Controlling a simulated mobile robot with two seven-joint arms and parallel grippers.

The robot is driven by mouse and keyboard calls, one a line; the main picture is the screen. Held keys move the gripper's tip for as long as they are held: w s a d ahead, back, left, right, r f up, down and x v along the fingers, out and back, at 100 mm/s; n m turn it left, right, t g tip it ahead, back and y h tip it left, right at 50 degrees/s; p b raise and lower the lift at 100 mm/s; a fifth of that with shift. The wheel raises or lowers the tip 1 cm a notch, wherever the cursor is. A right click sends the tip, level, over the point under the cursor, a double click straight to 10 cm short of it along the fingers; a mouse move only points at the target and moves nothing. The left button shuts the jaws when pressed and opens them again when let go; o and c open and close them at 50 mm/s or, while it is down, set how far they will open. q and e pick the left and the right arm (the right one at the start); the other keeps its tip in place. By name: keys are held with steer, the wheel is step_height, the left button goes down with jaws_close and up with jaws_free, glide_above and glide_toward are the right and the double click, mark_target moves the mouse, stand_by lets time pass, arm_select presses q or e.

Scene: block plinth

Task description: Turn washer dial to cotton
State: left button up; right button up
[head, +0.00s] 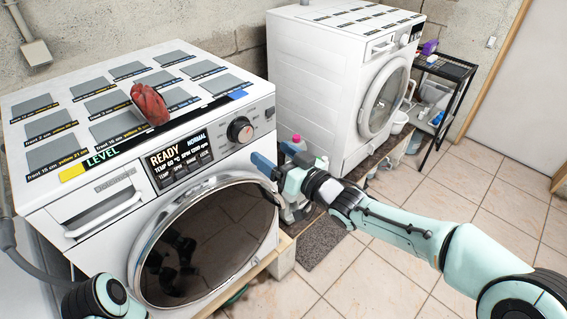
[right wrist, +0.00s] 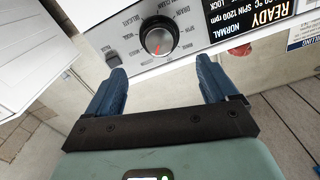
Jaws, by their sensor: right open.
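The front washer (head: 105,205) is white, with a round dark dial (head: 240,130) at the right of its control panel. The dial also shows in the right wrist view (right wrist: 158,37), with a red mark on its face and small labels around it. The display (head: 180,158) reads READY and NORMAL, with TEMP 60 °C and SPIN 1200 rpm. My right gripper (head: 276,156) is open and empty, in front of the panel, below and right of the dial. In the right wrist view its blue fingers (right wrist: 160,70) stand apart, with the dial ahead between them, not touching. My left gripper is out of view.
A red lumpy object (head: 149,104) lies on the washer's top among grey labelled panels. A second white washer (head: 315,95) stands behind to the right. Bottles (head: 296,141) stand between the two. A black shelf (head: 445,69) is farther right. Tiled floor (head: 480,225) is open at right.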

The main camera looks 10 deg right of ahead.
steer(key=v, duration=0.2)
steer(key=shift+s+d, duration=0.2)
steer(key=shift+s, duration=0.05)
stand_by(0.3)
steer(key=s+d+f+m+g+h, duration=0.2)
steer(key=s+f+m+g+h, duration=0.1)
steer(key=f, duration=1.4)
steer(key=s+d+f+m+g+h, duration=0.2)
steer(key=f+m+g, duration=0.1)
steer(key=f, duration=1.4)
steer(key=s+f+m+g, duration=0.1)
steer(key=s+f+g, duration=0.2)
steer(key=s+f, duration=0.3)
steer(key=s+f+g+h, duration=0.1)
steer(key=s+f+g, duration=0.2)
steer(key=s+f, duration=0.4)
steer(key=s+f+m+g, duration=0.1)
steer(key=s+f+g, duration=0.2)
steer(key=s+f, duration=0.4)
steer(key=s+d, duration=0.1)
steer(key=s, duration=0.8)
steer(key=shift+s+f+m+h, duration=0.2)
steer(key=shift+f+m+h, duration=0.1)
steer(key=shift+h, duration=0.1)
